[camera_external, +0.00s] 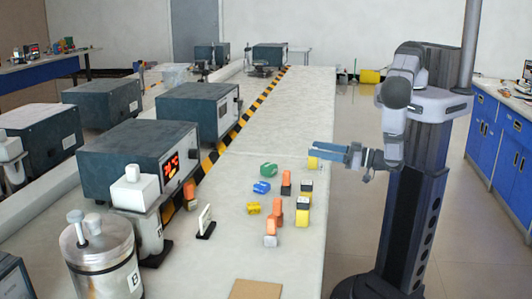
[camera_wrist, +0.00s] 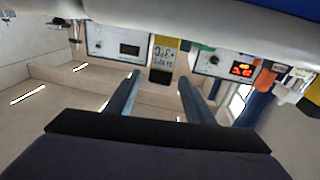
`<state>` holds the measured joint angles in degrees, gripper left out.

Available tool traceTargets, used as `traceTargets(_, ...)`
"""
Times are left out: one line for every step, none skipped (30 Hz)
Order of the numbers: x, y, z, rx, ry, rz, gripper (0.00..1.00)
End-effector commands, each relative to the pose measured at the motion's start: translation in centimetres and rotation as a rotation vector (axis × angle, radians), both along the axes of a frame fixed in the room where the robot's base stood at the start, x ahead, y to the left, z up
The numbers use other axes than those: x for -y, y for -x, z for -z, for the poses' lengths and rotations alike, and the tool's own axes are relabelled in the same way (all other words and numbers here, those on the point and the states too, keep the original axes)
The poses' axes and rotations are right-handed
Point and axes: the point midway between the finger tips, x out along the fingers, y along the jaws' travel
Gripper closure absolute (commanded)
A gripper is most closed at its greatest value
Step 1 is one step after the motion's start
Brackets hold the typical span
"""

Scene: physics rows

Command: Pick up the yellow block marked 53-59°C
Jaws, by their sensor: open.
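My gripper (camera_external: 313,147) is open and empty, held out level over the right edge of the bench in the external view. Its two fingers also show apart in the wrist view (camera_wrist: 159,78). A yellow block with a dark end and printed marks (camera_wrist: 164,52) shows beyond the gap between the fingers; the marks are too blurred to read surely. In the external view, a yellow block (camera_external: 314,163) sits just below the fingertips near the bench edge. Another yellow block with a dark and white top (camera_external: 302,217) stands nearer the camera. I cannot tell which one bears 53-59°C.
A green piece (camera_external: 268,170), a blue piece (camera_external: 261,187), a low yellow piece (camera_external: 253,208) and several orange blocks (camera_external: 271,227) are on the bench. Grey instrument boxes (camera_external: 140,157) stand at left.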

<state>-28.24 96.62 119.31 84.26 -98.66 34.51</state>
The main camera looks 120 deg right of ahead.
Motion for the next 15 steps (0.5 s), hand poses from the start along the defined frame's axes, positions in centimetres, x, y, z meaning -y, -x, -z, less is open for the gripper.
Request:
traceTargets(-0.2, 0.3, 1.2, -0.013, -0.012, -0.046, 0.52)
traceTargets(-0.4, 0.4, 1.6, -0.016, -0.021, -0.067, 0.52)
traceTargets(-0.6, 0.5, 2.1, -0.019, -0.033, -0.091, 0.52)
traceTargets(-0.6, 0.5, 2.4, -0.022, -0.04, -0.105, 0.52)
traceTargets(-0.7, 0.6, 2.6, -0.023, -0.047, -0.116, 0.52)
traceTargets(-0.8, 0.7, 2.9, -0.026, -0.054, -0.128, 0.52)
traceTargets(-0.9, 0.7, 3.0, -0.026, -0.057, -0.134, 0.52)
traceTargets(-0.9, 0.7, 3.0, -0.026, -0.06, -0.139, 0.52)
traceTargets(-0.9, 0.7, 3.1, -0.026, -0.062, -0.142, 0.52)
traceTargets(-0.9, 0.7, 3.1, -0.026, -0.064, -0.144, 0.52)
traceTargets(-0.9, 0.7, 3.1, -0.027, -0.065, -0.144, 0.52)
traceTargets(-0.9, 0.7, 3.1, -0.027, -0.065, -0.144, 0.52)
traceTargets(-0.9, 0.7, 3.1, -0.026, -0.065, -0.143, 0.52)
traceTargets(-0.8, 0.6, 3.1, -0.026, -0.065, -0.143, 0.52)
traceTargets(-0.7, 0.5, 3.0, -0.027, -0.064, -0.142, 0.52)
